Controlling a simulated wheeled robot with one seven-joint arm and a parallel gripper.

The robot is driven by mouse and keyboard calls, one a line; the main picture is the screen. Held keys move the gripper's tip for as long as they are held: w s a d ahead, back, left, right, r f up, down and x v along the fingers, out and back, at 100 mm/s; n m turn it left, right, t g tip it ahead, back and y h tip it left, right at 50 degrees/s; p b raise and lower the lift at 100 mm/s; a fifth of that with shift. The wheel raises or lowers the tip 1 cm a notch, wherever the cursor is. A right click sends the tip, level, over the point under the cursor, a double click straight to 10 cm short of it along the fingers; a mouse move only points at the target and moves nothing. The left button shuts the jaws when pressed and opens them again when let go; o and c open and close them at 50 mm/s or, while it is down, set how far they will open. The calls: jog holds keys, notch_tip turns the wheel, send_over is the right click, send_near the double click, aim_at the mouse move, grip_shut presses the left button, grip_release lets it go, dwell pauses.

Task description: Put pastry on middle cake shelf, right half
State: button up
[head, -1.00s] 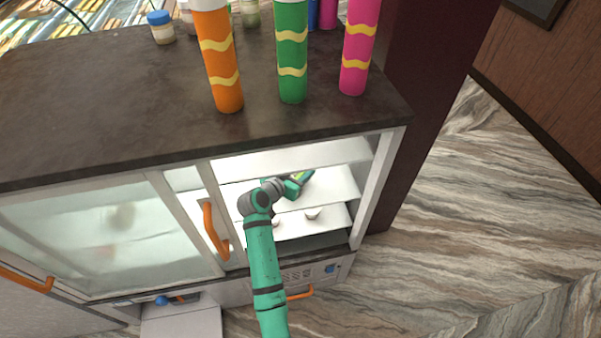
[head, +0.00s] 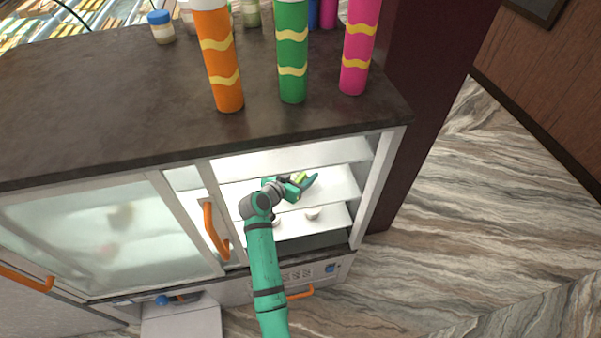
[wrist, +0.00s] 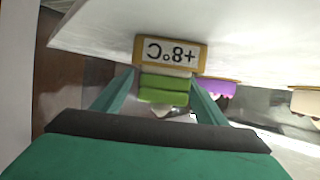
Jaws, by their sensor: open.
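My gripper (head: 303,188) is open and reaches through the open doorway of the display case, over the middle shelf (head: 335,186). A small green pastry (wrist: 163,90) shows between its two spread fingers in the wrist view (wrist: 160,95). It also shows as a light green bit (head: 301,177) at the gripper in the head view. A gap to the fingers is hard to make out. The pastry appears at the middle shelf, right of its centre; whether it rests on the shelf is hidden.
A yellow-framed +8°C sign (wrist: 170,51) appears inverted, close to the pastry. A purple item (wrist: 222,88) and a cream item (wrist: 306,101) are farther right. A white cup-like item (head: 313,213) sits on the lower shelf (head: 335,222). An orange door handle (head: 212,230) stands left of my arm.

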aim_at(296, 176)
jog(key=v, duration=0.7)
jog(key=shift+s+a, duration=0.1)
jog(key=shift+s, duration=0.05)
dwell(0.3)
